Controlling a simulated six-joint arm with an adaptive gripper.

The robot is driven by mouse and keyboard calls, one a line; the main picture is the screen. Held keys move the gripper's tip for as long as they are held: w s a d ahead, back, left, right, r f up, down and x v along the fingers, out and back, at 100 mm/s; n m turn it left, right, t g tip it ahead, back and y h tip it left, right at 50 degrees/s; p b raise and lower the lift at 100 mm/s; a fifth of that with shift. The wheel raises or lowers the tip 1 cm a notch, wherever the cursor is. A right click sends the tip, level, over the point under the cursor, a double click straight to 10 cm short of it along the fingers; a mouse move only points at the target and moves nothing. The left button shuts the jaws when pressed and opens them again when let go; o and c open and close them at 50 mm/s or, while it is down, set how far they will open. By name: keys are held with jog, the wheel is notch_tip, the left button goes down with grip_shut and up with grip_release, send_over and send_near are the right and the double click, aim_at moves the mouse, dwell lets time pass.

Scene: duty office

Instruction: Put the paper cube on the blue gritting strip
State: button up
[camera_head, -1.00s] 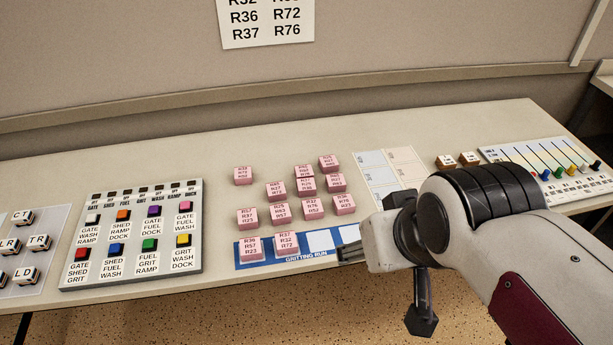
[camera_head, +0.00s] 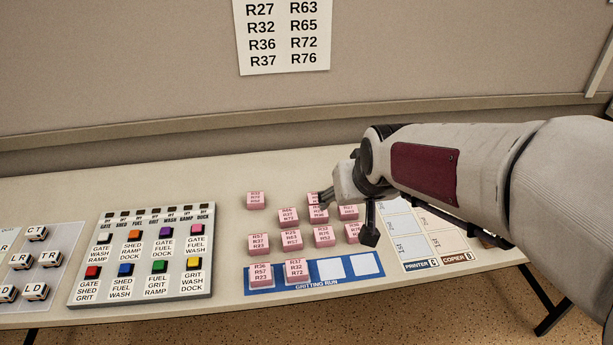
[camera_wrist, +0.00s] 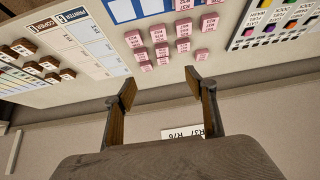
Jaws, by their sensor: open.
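Several pink paper cubes (camera_head: 289,239) printed with route numbers stand loosely grouped on the table; one (camera_head: 256,200) sits apart at the back left. The blue gritting strip (camera_head: 318,286) lies at the front edge. Two pink cubes stand on its left part, one (camera_head: 260,274) at the left end and one (camera_head: 298,272) beside it; its two right white squares are bare. My gripper (camera_head: 345,217) is open over the back right of the group and hides some cubes. In the wrist view, my open gripper (camera_wrist: 160,85) has nothing between its fingers; the cubes (camera_wrist: 160,51) lie beyond the tips.
A panel of coloured buttons (camera_head: 140,290) stands left of the strip, with a tray of lettered blocks (camera_head: 40,262) further left. A printer and copier card (camera_head: 419,240) lies right of the strip. A route-number sheet (camera_head: 283,35) hangs on the wall behind.

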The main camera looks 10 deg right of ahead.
jog(key=w+f, duration=0.9)
jog(key=w, duration=0.5)
jog(key=t, duration=0.2)
send_near(317, 199)
jog(key=shift+x, duration=0.95)
jog(key=shift+w+r, duration=0.1)
jog(key=shift+r, duration=0.05)
jog(key=shift+x, duration=1.3)
jog(key=shift+x, duration=2.6)
